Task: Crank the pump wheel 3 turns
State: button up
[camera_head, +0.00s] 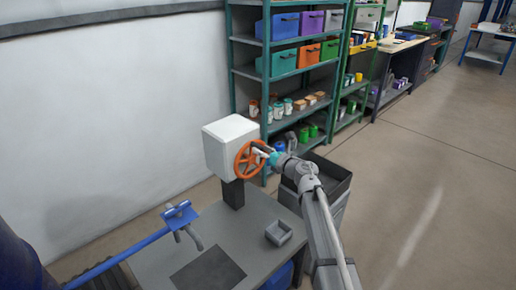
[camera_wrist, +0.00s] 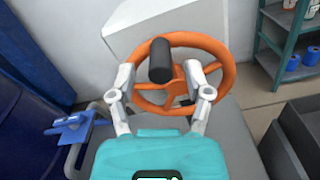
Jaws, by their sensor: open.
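The orange pump wheel (camera_head: 250,159) is mounted on the side of a white box (camera_head: 228,140) on a dark post above a grey table. In the wrist view the wheel (camera_wrist: 223,80) shows its spokes and a black crank handle (camera_wrist: 160,61) sticking out toward the camera. My gripper (camera_wrist: 163,78) is open, with one finger on each side of the black handle. The fingers appear apart from the handle; whether they touch the wheel behind cannot be told. In the head view my gripper (camera_head: 262,152) is at the wheel's right side and partly covers it.
A dark open bin (camera_head: 335,178) stands right of the wheel. Shelves (camera_head: 238,75) with coloured boxes stand behind. The floor at right is clear.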

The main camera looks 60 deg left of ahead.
jog(key=shift+x, duration=1.2)
grip_shut()
